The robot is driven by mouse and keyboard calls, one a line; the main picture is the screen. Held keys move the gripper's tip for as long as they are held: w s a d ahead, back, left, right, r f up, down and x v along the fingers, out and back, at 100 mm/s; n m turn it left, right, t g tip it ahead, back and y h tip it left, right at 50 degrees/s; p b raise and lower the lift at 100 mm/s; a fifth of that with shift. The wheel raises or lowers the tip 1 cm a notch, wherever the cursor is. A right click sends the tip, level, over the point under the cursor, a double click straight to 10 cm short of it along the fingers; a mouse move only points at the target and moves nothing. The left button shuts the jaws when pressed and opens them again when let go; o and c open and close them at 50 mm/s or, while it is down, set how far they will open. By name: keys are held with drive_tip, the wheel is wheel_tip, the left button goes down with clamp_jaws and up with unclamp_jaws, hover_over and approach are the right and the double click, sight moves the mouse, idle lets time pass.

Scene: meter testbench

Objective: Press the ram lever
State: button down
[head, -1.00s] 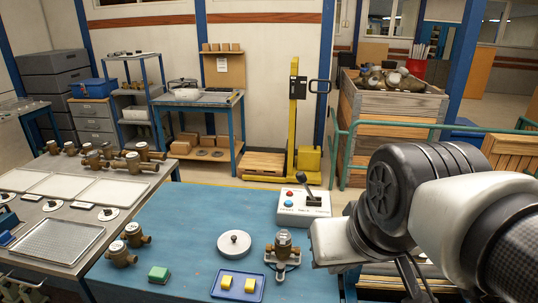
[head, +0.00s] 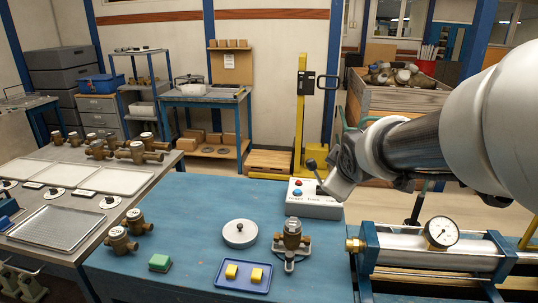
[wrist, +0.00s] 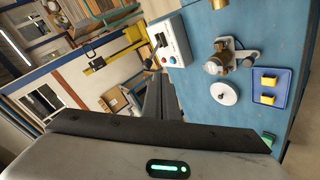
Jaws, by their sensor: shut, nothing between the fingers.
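The ram lever (head: 311,164) is a dark stick with a round black knob, leaning up and left from the right part of a white control box (head: 312,209). The box has a red and a blue button. My gripper (head: 328,186) is beside the lever, on its right, and its fingers partly overlap the box. Contact with the lever cannot be told. In the wrist view, my dark fingers (wrist: 157,84) are shut and empty, pointing toward the lever knob (wrist: 149,64) and the box (wrist: 172,45).
The blue bench (head: 190,205) carries a brass meter (head: 292,234) in a holder, a white round lid (head: 238,233), a blue tray (head: 243,289) with yellow blocks and a green block (head: 160,262). A ram fixture with a gauge (head: 441,232) stands at right.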

sight(317, 176)
drive_tip(key=w+a+f+n+t+y+b, duration=0.1)
drive_tip(key=w+f+n+t+y+b, duration=0.1)
drive_tip(key=w+f+n, duration=0.5)
drive_tip(key=w+a+f+n+t+y+b, duration=0.2)
drive_tip(key=w+f+n+b, duration=0.3)
drive_tip(key=w, duration=0.7)
wheel_tip(317, 176, down, 3)
drive_tip(key=shift+a+n+t+y+b, duration=0.15)
drive_tip(key=shift+n+t+y+b, duration=0.2)
drive_tip(key=shift+n+t+y, duration=0.5)
drive_tip(key=shift+w, duration=0.15)
drive_tip(key=x, duration=1)
drive_tip(key=shift+a+f, duration=0.1)
drive_tip(key=shift+f, duration=0.2)
drive_tip(key=shift+g, duration=0.25)
drive_tip(key=d, duration=0.2)
drive_tip(key=d+r+p, duration=0.1)
drive_tip(key=d, duration=0.1)
drive_tip(key=shift+r, duration=0.15)
